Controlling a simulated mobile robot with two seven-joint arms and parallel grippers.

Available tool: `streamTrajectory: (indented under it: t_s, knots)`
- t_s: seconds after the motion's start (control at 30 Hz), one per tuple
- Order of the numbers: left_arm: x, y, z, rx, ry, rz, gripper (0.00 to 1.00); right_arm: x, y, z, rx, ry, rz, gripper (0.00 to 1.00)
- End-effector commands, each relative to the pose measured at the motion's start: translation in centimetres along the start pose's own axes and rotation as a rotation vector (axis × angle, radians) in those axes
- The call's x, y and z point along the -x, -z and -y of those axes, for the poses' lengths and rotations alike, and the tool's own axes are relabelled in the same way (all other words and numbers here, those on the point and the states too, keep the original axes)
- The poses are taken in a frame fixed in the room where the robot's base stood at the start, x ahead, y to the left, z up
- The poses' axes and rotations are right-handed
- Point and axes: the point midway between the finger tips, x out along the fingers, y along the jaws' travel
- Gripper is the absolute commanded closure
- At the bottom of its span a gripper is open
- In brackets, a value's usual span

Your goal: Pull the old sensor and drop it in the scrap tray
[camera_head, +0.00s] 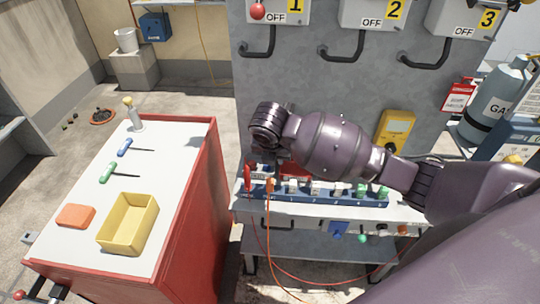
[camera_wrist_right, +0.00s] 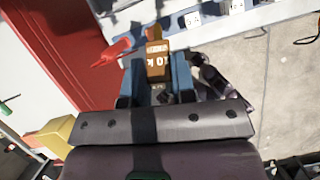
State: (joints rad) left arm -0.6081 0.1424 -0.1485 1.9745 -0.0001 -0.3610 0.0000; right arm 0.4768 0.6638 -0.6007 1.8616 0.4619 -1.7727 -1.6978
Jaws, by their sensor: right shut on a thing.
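My right gripper (camera_wrist_right: 155,66) is shut on an orange-brown block marked "10 k" (camera_wrist_right: 157,64), held between its blue fingers. In the head view the right wrist hides most of the gripper. An orange piece (camera_head: 269,185) with an orange cable shows just below it, at the left end of the blue rail (camera_head: 340,200). I cannot tell whether the block is still seated or free. A yellow open tray (camera_head: 128,222) stands on the white top of the red cart and looks empty; no label shows on it. My left gripper is not in view.
The cart top (camera_head: 170,160) also holds an orange block (camera_head: 76,216), green and blue screwdrivers (camera_head: 107,172) and a small upright bottle (camera_head: 133,112). A red lever (camera_wrist_right: 118,50) stands beside the held block. Grey panel handles and a yellow meter (camera_head: 396,127) are behind my arm.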

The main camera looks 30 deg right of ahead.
Motion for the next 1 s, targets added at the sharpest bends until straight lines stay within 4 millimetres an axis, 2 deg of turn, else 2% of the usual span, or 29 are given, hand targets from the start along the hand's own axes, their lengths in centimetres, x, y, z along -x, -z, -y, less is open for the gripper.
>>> streamTrajectory:
  t_s: [0.13,0.4,1.0]
  knots:
    - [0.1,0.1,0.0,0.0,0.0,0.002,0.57,-1.4,-1.6,0.6,-0.263,0.091,-0.1,1.0]
    - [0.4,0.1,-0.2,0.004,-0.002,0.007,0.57,-2.8,-3.6,1.4,-0.746,0.189,-0.24,1.0]
    - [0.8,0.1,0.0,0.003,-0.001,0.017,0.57,-4.7,-7.0,2.7,-1.788,0.218,-0.358,1.0]
